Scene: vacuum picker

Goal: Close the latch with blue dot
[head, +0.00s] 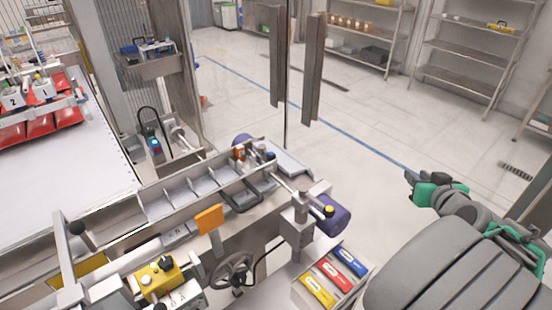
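The machine (180,230) stands at the left and centre, with a metal channel of small compartments and handles along it. A small dark device with a blue spot (155,146) stands behind the channel. A small dark-blue-topped part (270,156) sits near the channel's far end. I cannot tell whether either is the latch with the blue dot, or how any latch stands. My arm reaches in at the lower right. Its green-and-black end, my gripper (410,178), is over the floor, well right of the machine and touching nothing. Its fingers are too small to make out.
A purple cylinder (331,215) and a box of blue, red and yellow packs (331,276) are at the machine's near right. An orange tag (208,219) and handwheel (233,270) are on its front. Metal shelves (460,50) stand far back. The floor between is clear.

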